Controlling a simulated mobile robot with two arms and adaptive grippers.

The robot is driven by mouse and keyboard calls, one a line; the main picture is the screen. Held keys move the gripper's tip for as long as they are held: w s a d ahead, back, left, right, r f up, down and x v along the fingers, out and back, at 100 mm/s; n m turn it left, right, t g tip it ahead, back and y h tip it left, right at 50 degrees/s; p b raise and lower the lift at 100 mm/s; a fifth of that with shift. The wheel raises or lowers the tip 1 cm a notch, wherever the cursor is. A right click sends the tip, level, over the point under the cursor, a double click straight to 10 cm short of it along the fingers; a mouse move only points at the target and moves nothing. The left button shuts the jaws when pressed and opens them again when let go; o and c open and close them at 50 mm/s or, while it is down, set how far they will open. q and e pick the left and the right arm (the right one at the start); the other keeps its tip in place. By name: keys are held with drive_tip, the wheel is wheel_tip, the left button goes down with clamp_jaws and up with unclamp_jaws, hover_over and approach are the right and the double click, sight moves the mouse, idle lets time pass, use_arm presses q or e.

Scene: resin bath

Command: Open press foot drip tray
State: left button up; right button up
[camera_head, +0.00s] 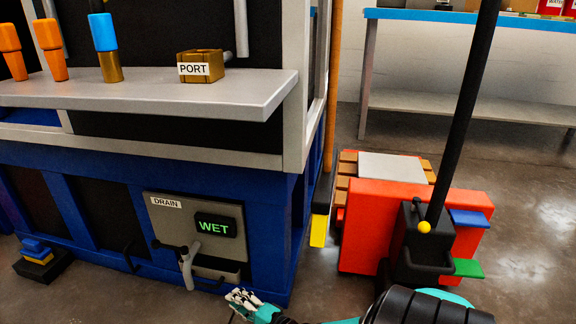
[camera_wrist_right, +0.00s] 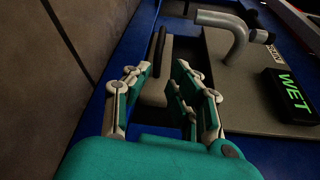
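The drip tray (camera_head: 217,272) is a small grey-beige drawer low in the drain panel (camera_head: 172,218), with a black bar handle (camera_head: 207,285) at its front. In the right wrist view the tray (camera_wrist_right: 155,92) and its black handle (camera_wrist_right: 158,48) lie ahead, between the lines of my fingers. My right gripper (camera_head: 243,297) is at the lower right of the tray in the head view. In the wrist view it (camera_wrist_right: 160,85) is open, with nothing visibly gripped. Contact with the handle cannot be made out. My left gripper is not in view.
A grey bent spout (camera_head: 188,265) hangs beside the tray, below a green "WET" display (camera_head: 214,226).

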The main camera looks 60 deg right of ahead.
drive_tip(key=s+a+r+n+g+p, duration=0.2)
drive_tip(key=s+p, duration=0.5)
drive_tip(key=p, duration=0.6)
drive_tip(key=s+a+r+n+g+p, duration=0.2)
drive_tip(key=s+r+n+g+p, duration=0.2)
drive_tip(key=p, duration=1)
drive_tip(key=s+a+r+n+g+p, duration=0.3)
drive_tip(key=s+r+n+p, duration=0.3)
drive_tip(key=p, duration=0.8)
drive_tip(key=s+n, duration=0.3)
drive_tip(key=s, duration=0.1)
drive_tip(key=shift+s+r+y, duration=0.3)
drive_tip(key=shift+s+r, duration=0.1)
drive_tip(key=shift+a, duration=0.1)
